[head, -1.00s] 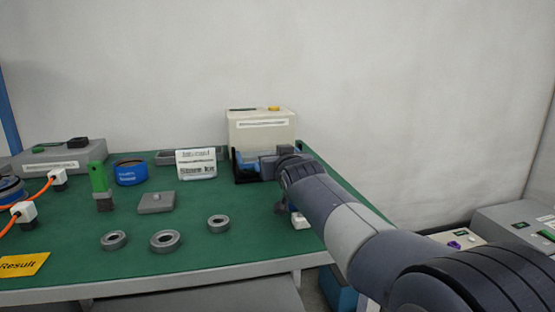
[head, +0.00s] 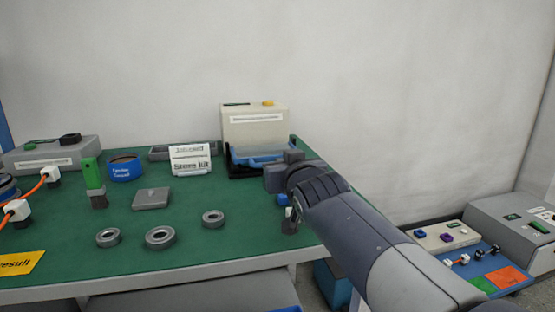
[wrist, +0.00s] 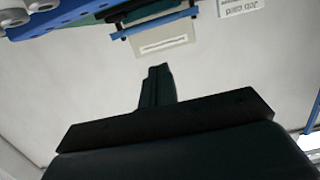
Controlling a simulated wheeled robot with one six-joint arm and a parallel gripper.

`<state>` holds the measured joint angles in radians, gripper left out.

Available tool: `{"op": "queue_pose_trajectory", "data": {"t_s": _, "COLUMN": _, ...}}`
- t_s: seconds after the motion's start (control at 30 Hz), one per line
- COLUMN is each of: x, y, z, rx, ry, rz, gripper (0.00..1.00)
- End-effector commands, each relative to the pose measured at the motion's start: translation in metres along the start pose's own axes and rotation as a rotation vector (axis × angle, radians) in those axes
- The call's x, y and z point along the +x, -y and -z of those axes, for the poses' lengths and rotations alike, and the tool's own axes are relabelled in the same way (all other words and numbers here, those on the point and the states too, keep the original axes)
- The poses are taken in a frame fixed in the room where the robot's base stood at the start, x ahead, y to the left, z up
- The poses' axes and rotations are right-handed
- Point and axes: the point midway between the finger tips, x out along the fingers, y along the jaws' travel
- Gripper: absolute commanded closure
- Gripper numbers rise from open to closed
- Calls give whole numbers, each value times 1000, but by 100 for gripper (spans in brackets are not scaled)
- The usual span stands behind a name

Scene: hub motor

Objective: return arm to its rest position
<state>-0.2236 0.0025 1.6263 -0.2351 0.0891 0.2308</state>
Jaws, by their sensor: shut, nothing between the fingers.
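My gripper (wrist: 157,70) shows in the wrist view as one dark, narrow form with its fingers together and nothing between them. In the head view my arm comes in from the lower right and reaches the right side of the green table (head: 100,255). Its wrist end is just in front of and right of the black tray with a blue item (head: 258,158). I cannot make out the fingertips in the head view. The wrist view looks towards a pale wall, with a label plate and blue parts along its top edge.
A beige box (head: 254,125) stands at the table's back. A white sign (head: 190,159), blue tub (head: 125,168), green-handled brush (head: 93,180), grey block (head: 151,198) and grey rings (head: 160,237) are on the table. Equipment with a blue board (head: 485,265) is at the right.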

Motion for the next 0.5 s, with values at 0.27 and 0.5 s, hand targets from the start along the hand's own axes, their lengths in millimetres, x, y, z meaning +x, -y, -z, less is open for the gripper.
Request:
{"op": "queue_pose_trajectory", "data": {"t_s": 0.27, "x": -1, "y": 0, "z": 0, "rx": 0, "ry": 0, "rz": 0, "gripper": 100}}
{"op": "queue_pose_trajectory", "data": {"t_s": 0.5, "x": 7, "y": 0, "z": 0, "rx": 0, "ry": 0, "rz": 0, "gripper": 100}}
